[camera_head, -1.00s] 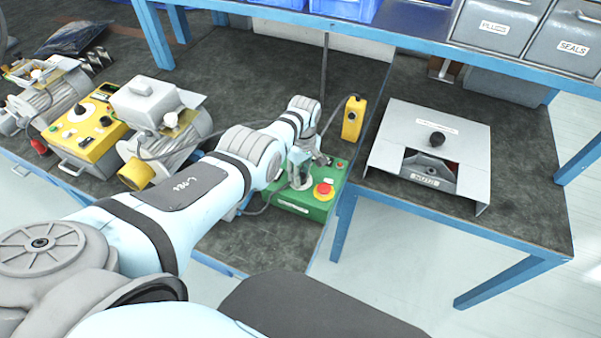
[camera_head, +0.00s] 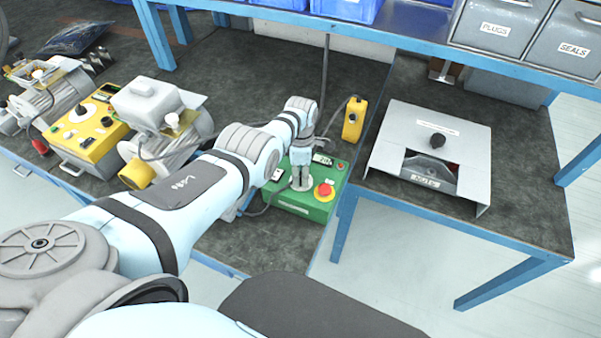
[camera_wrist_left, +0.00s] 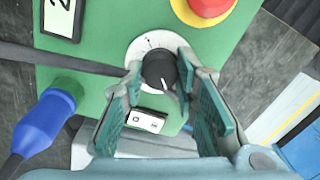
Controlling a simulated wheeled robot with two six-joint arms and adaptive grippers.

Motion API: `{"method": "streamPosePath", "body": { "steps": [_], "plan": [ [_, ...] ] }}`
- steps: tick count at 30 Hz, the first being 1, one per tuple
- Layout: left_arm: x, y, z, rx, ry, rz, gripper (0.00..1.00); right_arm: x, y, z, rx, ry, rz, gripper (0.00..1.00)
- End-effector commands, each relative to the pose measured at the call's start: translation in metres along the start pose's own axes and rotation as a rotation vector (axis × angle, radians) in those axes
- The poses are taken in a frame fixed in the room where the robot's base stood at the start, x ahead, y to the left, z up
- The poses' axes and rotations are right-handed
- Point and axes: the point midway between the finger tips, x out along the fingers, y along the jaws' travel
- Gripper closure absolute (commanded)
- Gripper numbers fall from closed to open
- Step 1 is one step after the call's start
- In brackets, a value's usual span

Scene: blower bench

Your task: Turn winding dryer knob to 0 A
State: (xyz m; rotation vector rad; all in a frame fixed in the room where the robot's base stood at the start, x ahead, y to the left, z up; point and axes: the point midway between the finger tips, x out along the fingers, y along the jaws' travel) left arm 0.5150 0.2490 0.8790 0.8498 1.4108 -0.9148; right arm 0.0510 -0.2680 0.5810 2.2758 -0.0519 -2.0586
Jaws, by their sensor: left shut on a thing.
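The winding dryer appears to be the green box (camera_head: 318,206) near the front edge of the left bench. A red emergency stop on a yellow base (camera_head: 324,192) sits on its top. In the left wrist view its black knob (camera_wrist_left: 160,72) has a white pointer line directed toward the bottom of the picture, on a white dial (camera_wrist_left: 145,43). A display (camera_wrist_left: 62,16) is partly cut off; a "2" shows. My left gripper (camera_head: 300,184) points down at the box, its fingers (camera_wrist_left: 161,68) shut on the knob from both sides. My right gripper is out of view.
A white rocker switch (camera_wrist_left: 147,120) and a blue plug (camera_wrist_left: 48,118) lie close to the knob. A yellow pendant (camera_head: 352,118) stands behind the box. A yellow instrument (camera_head: 88,135) and motors are at left.

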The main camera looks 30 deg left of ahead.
Motion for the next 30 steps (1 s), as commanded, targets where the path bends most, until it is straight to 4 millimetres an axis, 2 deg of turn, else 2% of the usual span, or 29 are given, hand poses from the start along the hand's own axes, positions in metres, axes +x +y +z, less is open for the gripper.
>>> {"method": "streamPosePath", "body": {
  "steps": [6,21,22,24,25,30],
  "plan": [
    [0.0003,-0.0006,0.0003,-0.065,-0.004,-0.001,1.0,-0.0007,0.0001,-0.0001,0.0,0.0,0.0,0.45],
    [0.0004,-0.0006,-0.0002,-0.084,-0.004,-0.002,1.0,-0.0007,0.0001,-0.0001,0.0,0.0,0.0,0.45],
    [0.0004,-0.0006,-0.0002,-0.084,-0.004,-0.002,0.68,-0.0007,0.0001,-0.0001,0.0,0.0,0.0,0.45],
    [0.0004,-0.0005,-0.0002,-0.083,-0.004,-0.001,0.57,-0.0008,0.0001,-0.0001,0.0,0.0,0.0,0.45],
    [0.0003,-0.0005,-0.0002,-0.083,-0.004,-0.001,0.53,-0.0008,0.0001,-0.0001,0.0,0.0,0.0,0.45],
    [0.0002,-0.0003,-0.0004,-0.083,-0.004,-0.001,0.53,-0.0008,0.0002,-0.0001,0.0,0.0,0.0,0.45]
  ]
}}
